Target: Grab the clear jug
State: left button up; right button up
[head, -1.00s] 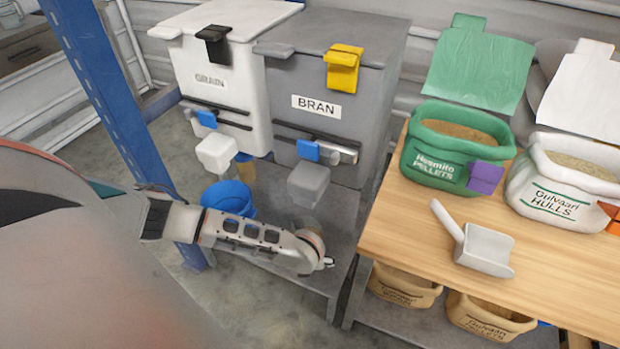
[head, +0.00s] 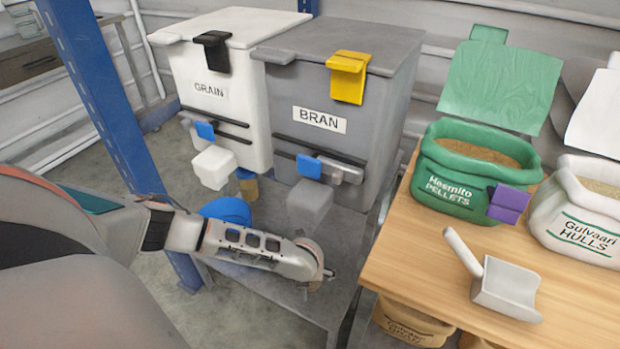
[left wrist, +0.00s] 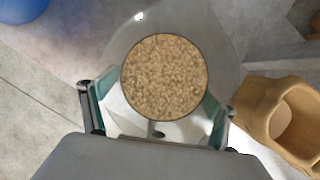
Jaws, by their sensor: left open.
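The clear jug (left wrist: 225,58) is seen from above in the left wrist view. A round mass of tan granules (left wrist: 165,75) shows inside it. My left gripper (left wrist: 157,115) is open, with its fingers at either side of the jug's near part; I cannot tell whether they touch it. In the head view my left gripper (head: 326,274) is low over the grey shelf in front of the bins. The wrist hides most of the jug there. My right gripper is not in view.
The grey BRAN bin (head: 340,100) and white GRAIN bin (head: 215,95) stand behind, with spouts overhanging the shelf. A blue bucket (head: 228,209) is left of the gripper. The wooden bench (head: 420,255) with a scoop (head: 505,290) is at right. A brown sack (left wrist: 285,115) lies right of the jug.

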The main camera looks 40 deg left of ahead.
pick_arm(q)
jog(key=shift+w+r, duration=0.1)
jog(key=shift+r, duration=0.1)
jog(key=shift+c, duration=0.4)
jog(key=c, duration=1.6)
